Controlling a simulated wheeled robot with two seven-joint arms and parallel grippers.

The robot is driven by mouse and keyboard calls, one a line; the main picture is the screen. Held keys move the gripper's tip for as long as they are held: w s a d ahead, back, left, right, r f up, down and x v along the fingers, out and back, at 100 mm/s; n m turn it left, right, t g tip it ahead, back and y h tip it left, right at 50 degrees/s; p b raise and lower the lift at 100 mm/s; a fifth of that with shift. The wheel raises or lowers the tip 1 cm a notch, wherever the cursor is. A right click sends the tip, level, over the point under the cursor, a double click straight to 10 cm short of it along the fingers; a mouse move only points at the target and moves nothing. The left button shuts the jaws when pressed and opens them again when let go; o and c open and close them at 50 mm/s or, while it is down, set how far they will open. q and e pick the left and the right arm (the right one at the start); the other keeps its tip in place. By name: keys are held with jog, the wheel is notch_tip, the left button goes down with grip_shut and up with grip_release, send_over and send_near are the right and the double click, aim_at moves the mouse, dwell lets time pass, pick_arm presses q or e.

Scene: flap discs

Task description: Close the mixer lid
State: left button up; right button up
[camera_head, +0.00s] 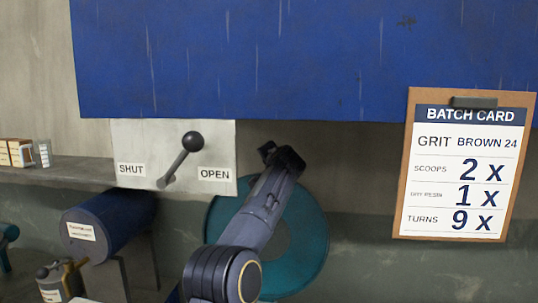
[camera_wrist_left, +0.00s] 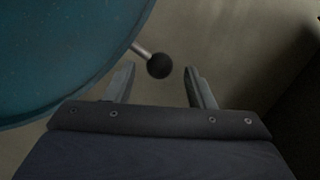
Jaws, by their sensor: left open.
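A large round teal part (camera_head: 305,245), apparently the mixer's lid or drum face, stands behind my left arm, which covers much of it. My left gripper (camera_head: 282,157) is at its upper edge in the head view. In the left wrist view the teal part (camera_wrist_left: 60,50) fills the upper left. A rod with a black ball knob (camera_wrist_left: 160,66) sticks out past its edge, in line with the gap between my open left fingers (camera_wrist_left: 160,88). The fingers hold nothing. I cannot tell whether the lid is open. My right gripper is out of view.
A lever with a black ball (camera_head: 192,141) tilts up and right on a plate (camera_head: 140,135) marked SHUT and OPEN. A blue panel (camera_head: 300,60) hangs above. A batch card (camera_head: 465,165) is at right. A blue cylinder (camera_head: 110,225) and shelf (camera_head: 80,170) are at left.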

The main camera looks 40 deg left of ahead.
pick_arm(q)
jog(key=p+x, duration=0.1)
jog(key=x, duration=0.1)
jog(key=shift+w+a, duration=0.25)
jog(key=shift+w+a+f+p, duration=0.2)
jog(key=shift+w+a+p, duration=0.05)
jog(key=shift+a+p, duration=0.1)
grip_shut()
